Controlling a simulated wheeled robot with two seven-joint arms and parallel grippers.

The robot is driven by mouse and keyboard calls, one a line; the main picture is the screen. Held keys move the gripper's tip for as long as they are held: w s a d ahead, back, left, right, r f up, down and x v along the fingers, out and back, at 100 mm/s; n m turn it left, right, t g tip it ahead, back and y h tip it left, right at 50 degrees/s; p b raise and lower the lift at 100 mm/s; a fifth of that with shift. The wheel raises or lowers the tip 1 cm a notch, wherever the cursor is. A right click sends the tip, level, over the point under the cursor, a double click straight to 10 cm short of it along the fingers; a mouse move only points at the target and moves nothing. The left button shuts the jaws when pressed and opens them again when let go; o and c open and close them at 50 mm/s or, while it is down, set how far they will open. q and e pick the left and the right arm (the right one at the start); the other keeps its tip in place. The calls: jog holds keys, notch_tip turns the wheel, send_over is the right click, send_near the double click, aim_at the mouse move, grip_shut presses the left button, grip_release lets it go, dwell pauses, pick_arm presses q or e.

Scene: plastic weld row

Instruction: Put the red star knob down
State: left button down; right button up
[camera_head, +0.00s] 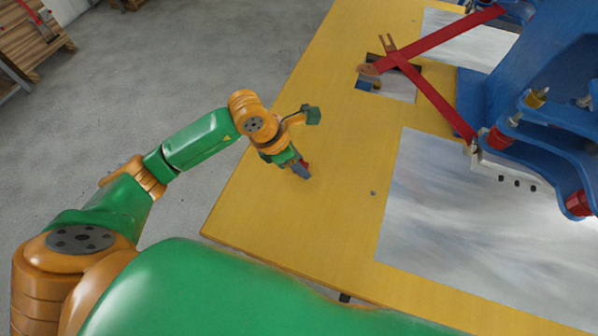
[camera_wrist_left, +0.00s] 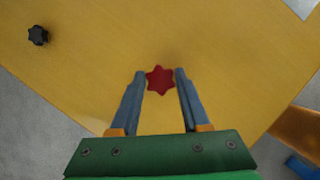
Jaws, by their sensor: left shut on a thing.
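The red star knob (camera_wrist_left: 160,79) sits between the two fingertips of my left gripper (camera_wrist_left: 160,82) in the left wrist view. The fingers are shut on it from both sides. I cannot tell whether the knob touches the table top. My right gripper is not in view.
A black star knob (camera_wrist_left: 38,35) lies on the table in the left wrist view. Blue machinery (camera_head: 520,90) with red bars stands at the right. A grey metal sheet (camera_head: 450,220) covers the table's right part. Bare yellow surface surrounds my left gripper.

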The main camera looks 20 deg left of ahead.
pick_arm(q)
notch_tip(320, 180, down, 2)
jog(key=shift+f+b, duration=0.15)
jog(key=shift+b, duration=0.2)
jog(key=shift+r+p, duration=0.25)
jog(key=shift+p, duration=0.05)
jog(key=shift+f, duration=0.1)
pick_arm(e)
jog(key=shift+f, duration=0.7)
pick_arm(q)
jog(key=c, duration=0.8)
grip_release()
jog(key=shift+f, duration=0.1)
jog(key=o, duration=0.4)
jog(key=shift+r, duration=0.3)
jog(key=v, duration=1.2)
jog(key=shift+f, duration=0.1)
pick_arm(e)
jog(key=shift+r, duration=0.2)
